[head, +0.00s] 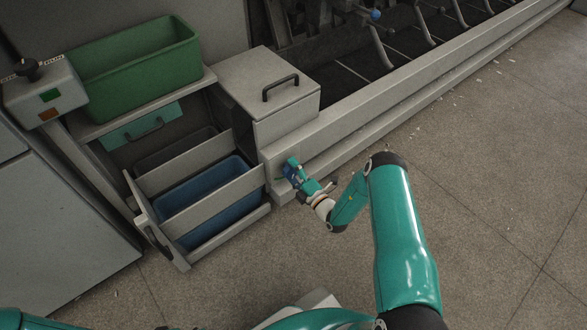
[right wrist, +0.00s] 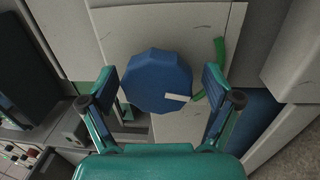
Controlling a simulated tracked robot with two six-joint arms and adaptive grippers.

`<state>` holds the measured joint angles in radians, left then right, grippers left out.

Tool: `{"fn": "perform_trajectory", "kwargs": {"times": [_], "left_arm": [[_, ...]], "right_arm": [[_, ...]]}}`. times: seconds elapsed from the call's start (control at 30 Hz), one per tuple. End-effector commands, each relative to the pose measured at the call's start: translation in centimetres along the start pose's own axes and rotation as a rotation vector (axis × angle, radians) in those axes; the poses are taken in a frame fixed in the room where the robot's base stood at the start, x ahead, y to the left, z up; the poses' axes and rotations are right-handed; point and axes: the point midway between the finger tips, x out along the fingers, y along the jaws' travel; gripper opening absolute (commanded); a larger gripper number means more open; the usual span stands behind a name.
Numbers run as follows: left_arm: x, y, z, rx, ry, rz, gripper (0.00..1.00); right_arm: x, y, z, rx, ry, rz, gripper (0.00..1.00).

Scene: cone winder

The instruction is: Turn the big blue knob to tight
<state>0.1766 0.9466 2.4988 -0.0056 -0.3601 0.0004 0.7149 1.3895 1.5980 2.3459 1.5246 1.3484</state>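The big blue knob (right wrist: 157,80) is faceted and sits on a pale panel, with a white pointer mark (right wrist: 177,98) at its lower right. A green arc (right wrist: 217,68) is painted on the panel at the knob's right. My right gripper (right wrist: 160,92) is open, with one finger on each side of the knob; gaps show between the pads and the knob. In the head view my right gripper (head: 293,171) is at the end face of the machine's low front beam and hides most of the knob. My left gripper is out of view.
An open drawer holds a blue bin (head: 207,203) just left of my right gripper. Above are a lidded box (head: 286,115) with a black handle and a green bin (head: 135,66). The long beam (head: 400,103) runs off right.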

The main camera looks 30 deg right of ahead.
Motion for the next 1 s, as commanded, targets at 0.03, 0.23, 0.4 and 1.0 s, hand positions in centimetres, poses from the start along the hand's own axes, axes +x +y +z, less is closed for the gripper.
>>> {"fn": "perform_trajectory", "kwargs": {"times": [0.03, 0.23, 0.4, 1.0], "left_arm": [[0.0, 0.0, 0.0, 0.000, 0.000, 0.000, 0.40], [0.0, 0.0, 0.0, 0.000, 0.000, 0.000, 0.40], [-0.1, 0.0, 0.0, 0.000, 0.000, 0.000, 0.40], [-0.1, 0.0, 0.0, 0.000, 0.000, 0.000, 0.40]], "right_arm": [[0.0, 0.0, -0.1, 0.000, 0.002, 0.000, 0.90], [0.0, 0.0, -0.2, 0.001, 0.004, 0.001, 0.90], [-1.0, -0.1, -0.2, 0.002, 0.004, -0.002, 0.90], [-11.1, -0.2, 0.0, 0.002, 0.001, -0.002, 0.90]]}}
